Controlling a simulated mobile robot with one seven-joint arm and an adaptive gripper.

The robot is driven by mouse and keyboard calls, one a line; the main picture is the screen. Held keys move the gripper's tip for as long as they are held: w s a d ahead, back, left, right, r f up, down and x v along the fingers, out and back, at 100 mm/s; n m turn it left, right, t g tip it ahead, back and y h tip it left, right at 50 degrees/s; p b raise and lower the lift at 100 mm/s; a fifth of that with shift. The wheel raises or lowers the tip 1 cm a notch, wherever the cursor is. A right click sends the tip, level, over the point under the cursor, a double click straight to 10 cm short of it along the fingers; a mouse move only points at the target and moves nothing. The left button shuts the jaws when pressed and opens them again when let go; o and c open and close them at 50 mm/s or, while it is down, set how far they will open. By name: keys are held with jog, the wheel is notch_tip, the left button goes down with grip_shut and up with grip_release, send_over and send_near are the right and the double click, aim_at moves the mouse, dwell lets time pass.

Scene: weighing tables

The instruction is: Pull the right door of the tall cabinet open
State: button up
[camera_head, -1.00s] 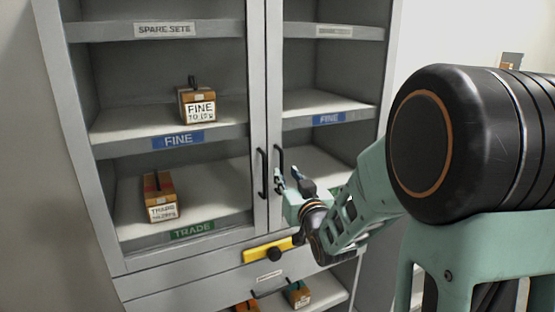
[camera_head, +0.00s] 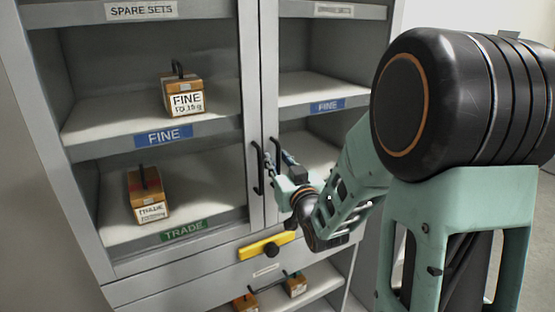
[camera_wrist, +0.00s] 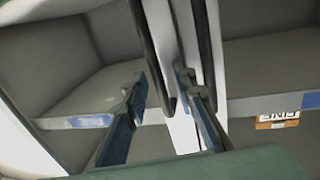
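The tall grey cabinet (camera_head: 110,282) has two doors with see-through panels, both shut. Black vertical bar handles flank the middle seam: the left door's handle (camera_head: 257,168) and the right door's handle (camera_head: 275,153). My gripper (camera_head: 279,165) is at the right door's handle and partly hides it. The wrist view is turned over, so the right door's handle (camera_wrist: 154,55) shows left of the other handle (camera_wrist: 206,50). There, the open fingers of my gripper (camera_wrist: 160,90) show on either side of the right door's handle. I cannot tell whether they touch it.
A yellow bar with a black knob (camera_head: 268,246) sits below the doors. Behind the panels, a FINE box (camera_head: 184,98) and another box (camera_head: 147,195) stand on shelves. Small boxes (camera_head: 295,285) sit on the open lower shelf. Floor shows at the far right.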

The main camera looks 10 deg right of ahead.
jog(key=shift+c, duration=0.4)
grip_shut()
jog(key=shift+s, duration=0.1)
